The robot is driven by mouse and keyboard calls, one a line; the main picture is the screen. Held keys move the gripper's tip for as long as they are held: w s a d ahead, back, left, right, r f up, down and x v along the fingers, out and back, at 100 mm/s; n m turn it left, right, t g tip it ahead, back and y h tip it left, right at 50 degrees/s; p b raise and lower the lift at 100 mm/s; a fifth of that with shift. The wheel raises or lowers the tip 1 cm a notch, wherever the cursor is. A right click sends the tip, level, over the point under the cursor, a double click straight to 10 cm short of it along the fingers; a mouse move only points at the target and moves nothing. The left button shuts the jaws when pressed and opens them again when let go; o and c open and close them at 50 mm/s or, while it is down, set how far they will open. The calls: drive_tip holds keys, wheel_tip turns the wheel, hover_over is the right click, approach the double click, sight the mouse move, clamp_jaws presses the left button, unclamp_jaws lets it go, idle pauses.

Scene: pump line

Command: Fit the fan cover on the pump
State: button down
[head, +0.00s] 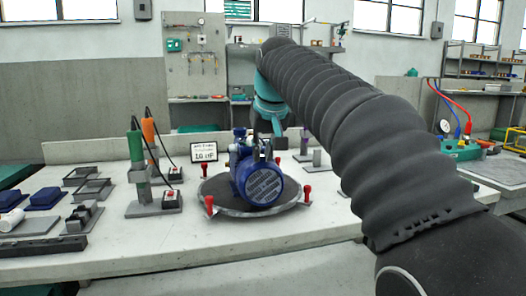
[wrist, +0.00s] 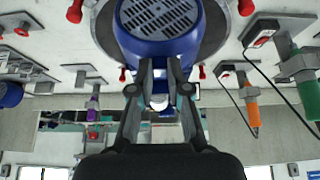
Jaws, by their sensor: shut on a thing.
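The blue fan cover (head: 264,184), round with a slotted grille, is at the near end of the blue pump (head: 238,150), its grille facing my head camera. I cannot tell whether it is fully seated or a gap is left. The cover also fills the top of the wrist view (wrist: 160,18). My gripper (wrist: 160,68) is shut on the cover's edge, its two fingers reaching to the blue rim. In the head view my gripper (head: 266,150) comes down from above, partly hidden by the arm. The pump body is largely hidden behind the cover.
The pump stands on a round dark turntable (head: 220,207) with red-knobbed posts (head: 210,204) around its edge. To the left are green (head: 135,146) and orange (head: 149,132) tools in stands, a small sign (head: 204,152) and trays (head: 90,189). The bench front (head: 150,245) is clear.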

drive_tip(key=shift+w+a, duration=0.15)
drive_tip(key=shift+w, duration=0.4)
drive_tip(key=shift+w+a, duration=0.15)
drive_tip(key=shift+w, duration=0.4)
idle(0.3)
drive_tip(key=c, duration=1.1)
unclamp_jaws()
drive_tip(key=shift+o, duration=0.2)
drive_tip(key=shift+r, duration=0.1)
drive_tip(key=shift+v, duration=2.9)
drive_tip(key=shift+s+r, duration=0.1)
drive_tip(key=v, duration=0.7)
drive_tip(key=shift+d+r, duration=0.1)
